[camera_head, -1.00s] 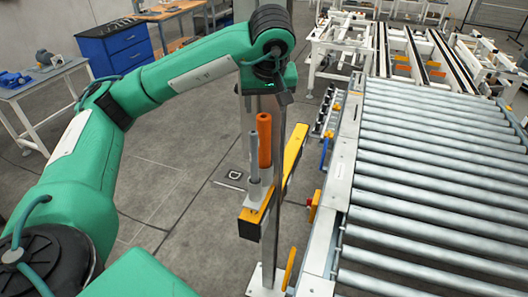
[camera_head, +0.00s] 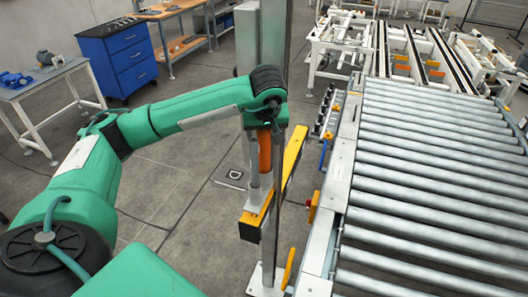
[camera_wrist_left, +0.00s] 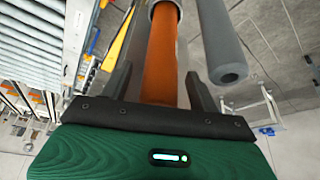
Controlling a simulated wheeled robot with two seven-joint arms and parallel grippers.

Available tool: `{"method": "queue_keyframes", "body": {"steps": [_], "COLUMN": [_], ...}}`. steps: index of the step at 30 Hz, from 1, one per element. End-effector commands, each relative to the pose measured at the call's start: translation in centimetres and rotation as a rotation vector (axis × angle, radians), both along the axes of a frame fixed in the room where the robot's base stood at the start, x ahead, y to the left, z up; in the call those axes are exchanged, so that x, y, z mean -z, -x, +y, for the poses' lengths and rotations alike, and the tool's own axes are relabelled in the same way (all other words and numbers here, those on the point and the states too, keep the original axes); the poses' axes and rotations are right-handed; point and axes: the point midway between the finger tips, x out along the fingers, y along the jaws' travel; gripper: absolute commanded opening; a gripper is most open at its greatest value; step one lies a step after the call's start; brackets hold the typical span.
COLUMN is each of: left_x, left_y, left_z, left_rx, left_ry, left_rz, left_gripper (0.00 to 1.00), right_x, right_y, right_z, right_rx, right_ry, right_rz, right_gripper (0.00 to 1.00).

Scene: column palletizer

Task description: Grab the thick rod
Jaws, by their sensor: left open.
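The orange rod (camera_head: 265,150), the thicker-looking of two upright rods, stands on a fixture in the head view. The thinner grey rod (camera_head: 254,172) stands just left of it. In the wrist view the orange rod (camera_wrist_left: 160,65) shows between the open fingers of my left gripper (camera_wrist_left: 158,72), with a grey collar at its far end. The grey rod (camera_wrist_left: 222,42) lies outside the right finger there. In the head view my left wrist hides the orange rod's top, and the fingers are hard to make out. Contact with the rod cannot be told. My right gripper is out of view.
The rods' yellow-and-black bracket (camera_head: 252,222) is on a post beside the roller conveyor (camera_head: 430,190). A yellow bar (camera_head: 293,155) slants up close behind the rods. A blue drawer cabinet (camera_head: 118,58) and a table (camera_head: 58,75) stand far left. The floor between is clear.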

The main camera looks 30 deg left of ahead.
Motion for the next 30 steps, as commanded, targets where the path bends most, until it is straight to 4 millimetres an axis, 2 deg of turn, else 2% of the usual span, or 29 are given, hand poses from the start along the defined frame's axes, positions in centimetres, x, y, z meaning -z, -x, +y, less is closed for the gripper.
{"method": "queue_keyframes", "body": {"steps": [4,12,21,30], "left_x": [1.13,1.41,1.38,1.28], "left_y": [-0.31,-0.39,-0.38,-0.39], "left_z": [0.32,0.33,0.32,0.32], "left_rx": [0.0,0.001,0.001,0.001], "left_ry": [0.0,0.0,0.0,0.0], "left_rz": [0.001,0.0,0.0,-0.001], "left_gripper": [0.61,0.59,0.01,0.0], "right_x": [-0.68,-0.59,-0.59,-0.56], "right_y": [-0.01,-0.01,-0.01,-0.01], "right_z": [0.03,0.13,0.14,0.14], "right_rx": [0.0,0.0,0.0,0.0], "right_ry": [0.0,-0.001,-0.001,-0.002], "right_rz": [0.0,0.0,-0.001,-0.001], "right_gripper": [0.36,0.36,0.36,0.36]}}
